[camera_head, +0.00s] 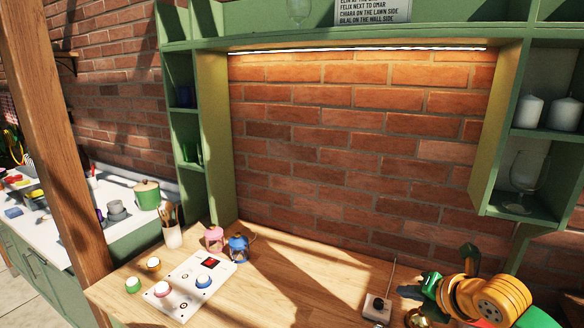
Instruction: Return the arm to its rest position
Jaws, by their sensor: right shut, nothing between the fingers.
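My right arm comes in at the lower right corner, with its orange, ringed wrist and green parts over the right end of the wooden table (300,290). My right gripper (432,287) is at the left end of this arm, shut and empty, and partly hidden by the wrist. It is close to the right of a small white box with a thin upright rod (377,308). I cannot tell its exact height above the table. My left arm and gripper are not in view.
A white panel (178,302) with buttons and a red display lies at the table's left. Green shelves (540,150) frame the brick wall. The table's middle is clear.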

